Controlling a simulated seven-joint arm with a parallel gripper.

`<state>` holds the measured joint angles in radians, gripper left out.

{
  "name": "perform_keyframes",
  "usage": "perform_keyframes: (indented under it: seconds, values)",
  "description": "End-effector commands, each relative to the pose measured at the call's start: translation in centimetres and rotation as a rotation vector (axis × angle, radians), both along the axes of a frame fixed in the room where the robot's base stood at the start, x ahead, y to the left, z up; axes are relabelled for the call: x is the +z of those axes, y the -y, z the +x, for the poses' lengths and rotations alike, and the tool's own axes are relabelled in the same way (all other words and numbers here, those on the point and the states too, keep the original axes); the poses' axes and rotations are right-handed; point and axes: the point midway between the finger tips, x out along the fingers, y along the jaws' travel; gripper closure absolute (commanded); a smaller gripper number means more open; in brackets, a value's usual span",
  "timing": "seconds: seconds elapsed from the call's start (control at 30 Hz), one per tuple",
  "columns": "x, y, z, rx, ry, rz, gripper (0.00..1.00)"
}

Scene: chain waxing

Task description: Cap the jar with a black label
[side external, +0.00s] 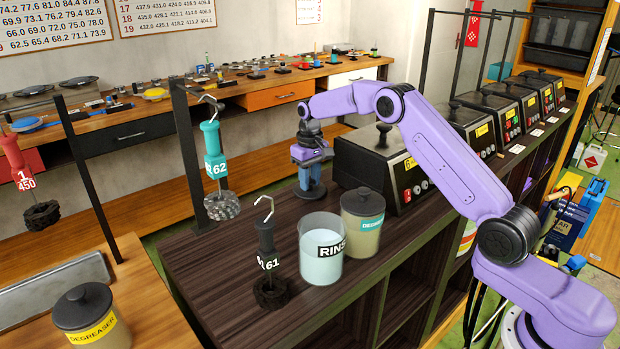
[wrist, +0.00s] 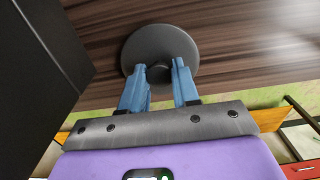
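The jar with a black label reading "RINS" (side external: 321,262) stands open on the dark cabinet top, holding pale liquid. A dark grey round lid with a small knob (wrist: 150,42) lies on the dark wood in the wrist view. In the side view my gripper (side external: 311,178) points down behind the jars, left of a black waxing machine. The lid is hard to make out there.
A lidded jar with a teal label (side external: 362,222) stands right behind the open jar. A chain on a dark hanger marked 61 (side external: 268,262) is just left of it. The black waxer (side external: 375,170) is close to my gripper. A yellow-labelled lidded jar (side external: 90,318) stands at lower left.

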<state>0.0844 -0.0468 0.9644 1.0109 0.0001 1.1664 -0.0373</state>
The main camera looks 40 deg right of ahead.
Motion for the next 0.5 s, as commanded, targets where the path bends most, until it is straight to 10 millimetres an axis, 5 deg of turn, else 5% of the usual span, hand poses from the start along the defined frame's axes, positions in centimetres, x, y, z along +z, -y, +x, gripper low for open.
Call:
perform_keyframes:
  seconds: [0.5]
  values:
    - [2.3,0.0,0.0,0.000,0.003,0.000,1.00]
